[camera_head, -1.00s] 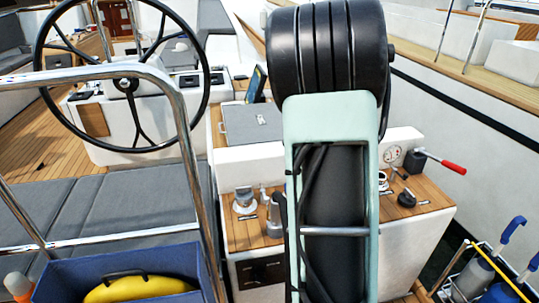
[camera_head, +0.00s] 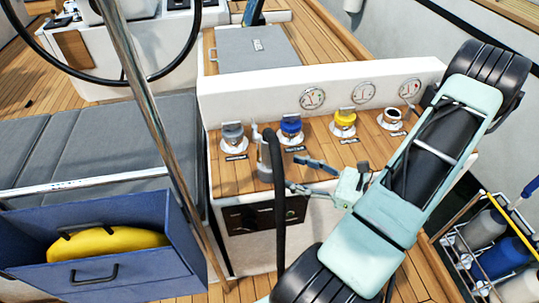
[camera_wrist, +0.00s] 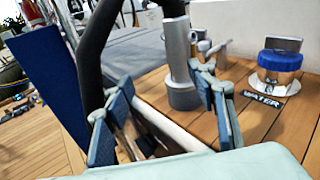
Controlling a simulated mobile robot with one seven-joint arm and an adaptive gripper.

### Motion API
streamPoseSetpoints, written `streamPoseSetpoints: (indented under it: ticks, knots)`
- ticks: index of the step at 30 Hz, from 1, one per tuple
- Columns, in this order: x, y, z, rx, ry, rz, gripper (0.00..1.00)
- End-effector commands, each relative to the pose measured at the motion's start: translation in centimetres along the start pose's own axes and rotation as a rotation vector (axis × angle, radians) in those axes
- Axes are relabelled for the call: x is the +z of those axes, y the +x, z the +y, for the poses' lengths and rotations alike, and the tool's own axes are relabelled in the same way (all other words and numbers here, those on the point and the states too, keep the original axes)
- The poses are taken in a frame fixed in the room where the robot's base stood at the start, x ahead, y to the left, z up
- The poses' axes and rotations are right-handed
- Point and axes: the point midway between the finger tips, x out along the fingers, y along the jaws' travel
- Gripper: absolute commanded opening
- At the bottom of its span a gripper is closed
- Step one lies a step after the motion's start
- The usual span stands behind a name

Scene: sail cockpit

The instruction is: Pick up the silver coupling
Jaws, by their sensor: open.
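What looks like the silver coupling (camera_head: 264,166), an upright metal cylinder on a grey base, stands on the console's wooden top, near its front left edge. In the head view the dark hose partly covers it. In the wrist view the coupling (camera_wrist: 179,45) stands beyond the fingers, nearer the right one, which overlaps its base. My gripper (camera_head: 302,175) is open to the right of the coupling, its fingers pointing left toward it. In the wrist view my gripper (camera_wrist: 160,112) shows spread blue-padded fingers, with no object visibly held between them.
Grey-capped (camera_head: 232,134), blue-capped (camera_head: 291,127) and yellow-capped (camera_head: 344,122) fittings line the console top (camera_head: 322,150). A black hose (camera_head: 277,210) rises before the coupling. A steel rail (camera_head: 150,110) crosses at left. A blue bin (camera_head: 130,275) holds a yellow object.

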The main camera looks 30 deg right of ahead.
Motion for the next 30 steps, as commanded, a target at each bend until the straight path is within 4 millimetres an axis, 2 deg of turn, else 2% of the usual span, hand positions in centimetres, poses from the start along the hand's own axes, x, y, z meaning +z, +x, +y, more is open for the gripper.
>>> streamPoseSetpoints:
  ticks: [3, 6, 13, 20, 27, 30]
  knots:
    - [0.4, -0.5, -1.1, -0.100, 0.071, -0.065, 0.52]
    - [0.8, -0.1, -1.6, -0.127, 0.089, -0.084, 0.52]
    - [1.0, 3.5, -2.0, -0.124, 0.087, -0.083, 0.52]
    - [1.1, 5.4, -2.3, -0.125, 0.087, -0.082, 0.52]
    - [1.1, 8.9, -2.8, -0.122, 0.085, -0.081, 0.52]
    - [1.2, 9.8, -3.0, -0.124, 0.085, -0.081, 0.52]
